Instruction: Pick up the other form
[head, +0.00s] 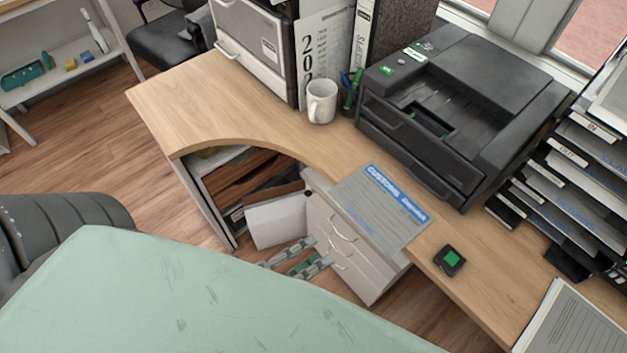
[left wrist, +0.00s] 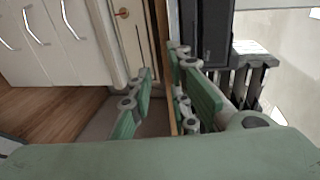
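A customs declaration form (head: 385,208), grey with a blue header, lies flat on the desk at its front edge, in front of the printer. Its near side reaches the edge and seems to stick out slightly. My left gripper (head: 306,258) is low, in front of the white drawers, below and to the left of the form. Its green-padded fingers stand apart with nothing held between them. They also show spread in the left wrist view (left wrist: 162,72), with the drawers to their left; I cannot make out the form there. My right gripper is not in view.
The wooden desk (head: 215,95) holds a white mug (head: 321,101), a pen cup (head: 348,97), a black printer (head: 465,100) and a small dark pad with a green top (head: 450,260). A paper stack (head: 573,322) and letter trays (head: 570,190) stand right. White drawers (head: 350,262) are below.

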